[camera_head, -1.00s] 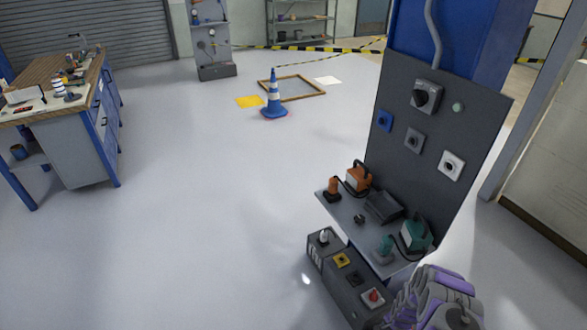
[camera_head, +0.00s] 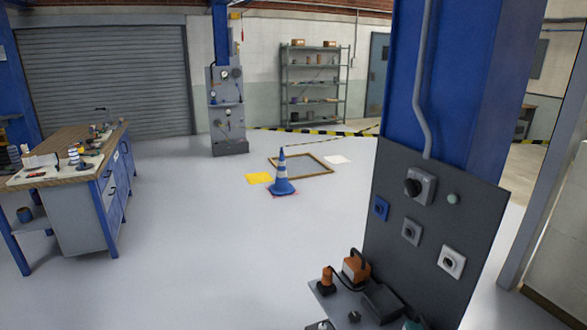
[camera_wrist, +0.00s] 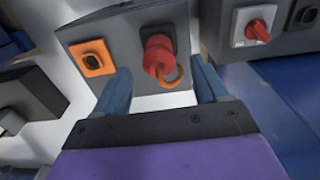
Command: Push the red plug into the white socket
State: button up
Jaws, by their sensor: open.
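The red plug (camera_wrist: 158,55) sits at a dark socket on the face of a grey box in the wrist view. An orange ring hangs beside it. My gripper (camera_wrist: 162,82) is open, its two blue fingers apart on either side of the plug's near end; contact cannot be told. In the head view, the white socket (camera_head: 452,262) is at the lower right of a dark upright panel, with a dark round middle. My gripper and the red plug are not in the head view.
The panel (camera_head: 435,205) also bears a blue socket (camera_head: 381,209), a grey socket (camera_head: 411,232) and a black rotary switch (camera_head: 419,187). An orange device (camera_head: 355,267) stands on the shelf below. An orange socket (camera_wrist: 93,57) is left of the plug. The floor leftward is mostly clear.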

jog(key=f, duration=0.1)
jog(key=d+f+b, duration=0.1)
jog(key=f+b, duration=0.1)
jog(key=shift+d+f, duration=0.35)
jog(key=shift+f, duration=0.05)
jog(key=f+b, duration=0.1)
jog(key=f, duration=0.1)
jog(key=a+f+b, duration=0.1)
jog(key=f, duration=0.1)
jog(key=shift+a+f, duration=0.2)
jog(key=shift+f, duration=0.15)
jog(key=shift+d+f+b, duration=0.4)
jog(key=shift+d, duration=0.1)
jog(key=shift+a+r, duration=0.15)
jog(key=shift+a, duration=0.3)
jog(key=shift+s+d, duration=0.1)
jog(key=shift+d, duration=0.3)
jog(key=shift+a, duration=0.3)
jog(key=shift+d, duration=0.1)
